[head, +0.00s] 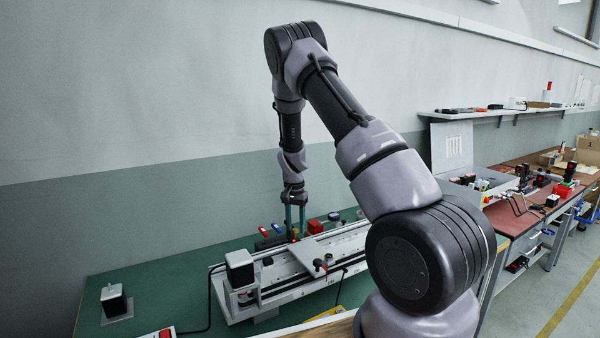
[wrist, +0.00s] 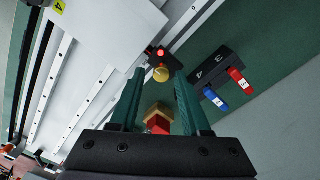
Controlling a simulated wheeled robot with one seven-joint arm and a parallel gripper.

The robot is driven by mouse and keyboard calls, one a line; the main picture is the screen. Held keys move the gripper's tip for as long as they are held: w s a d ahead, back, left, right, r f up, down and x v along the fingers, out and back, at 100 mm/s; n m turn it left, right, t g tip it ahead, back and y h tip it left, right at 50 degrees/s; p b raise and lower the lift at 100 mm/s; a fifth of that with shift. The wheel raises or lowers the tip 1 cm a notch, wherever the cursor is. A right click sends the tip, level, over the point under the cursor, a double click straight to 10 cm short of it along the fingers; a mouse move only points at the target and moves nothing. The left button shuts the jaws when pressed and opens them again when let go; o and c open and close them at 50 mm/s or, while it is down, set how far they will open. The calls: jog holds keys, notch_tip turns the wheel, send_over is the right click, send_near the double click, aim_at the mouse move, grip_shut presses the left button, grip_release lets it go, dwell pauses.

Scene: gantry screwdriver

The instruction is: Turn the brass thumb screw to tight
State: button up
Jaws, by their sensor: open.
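My gripper (wrist: 160,84) is open, with its two green fingers apart and pointing down at the gantry bench; in the head view it shows above the far side of the rail unit (head: 296,232). A round brass knob (wrist: 162,74), which looks like the thumb screw, lies between the fingertips in the wrist view, beside a small red light (wrist: 161,52). I cannot tell whether the fingers touch it. Nearer the palm, a red block with a tan top (wrist: 157,119) shows between the fingers. The knob's turn mark is too small to read.
A dark block with a blue lever (wrist: 216,98) and a red lever (wrist: 242,82) stands close to the right finger. White rails and a plate (wrist: 110,35) lie to the left. A motor box (head: 240,268) stands at the rail's near end. The green bench (head: 160,275) is mostly clear at left.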

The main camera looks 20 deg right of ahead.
jog(key=n, duration=0.5)
jog(key=shift+a, duration=0.1)
jog(key=n, duration=1.1)
jog(key=shift+s, duration=0.1)
jog(key=n, duration=0.6)
jog(key=shift+t, duration=0.3)
notch_tip(320, 180, up, 12)
notch_tip(320, 180, up, 17)
jog(key=m+t+y, duration=0.2)
jog(key=m+t, duration=0.1)
jog(key=m, duration=0.4)
send_over(296, 230)
jog(key=s+a, duration=0.1)
jog(key=s, duration=0.9)
jog(key=shift+a+r, duration=0.15)
jog(key=shift+r, duration=0.25)
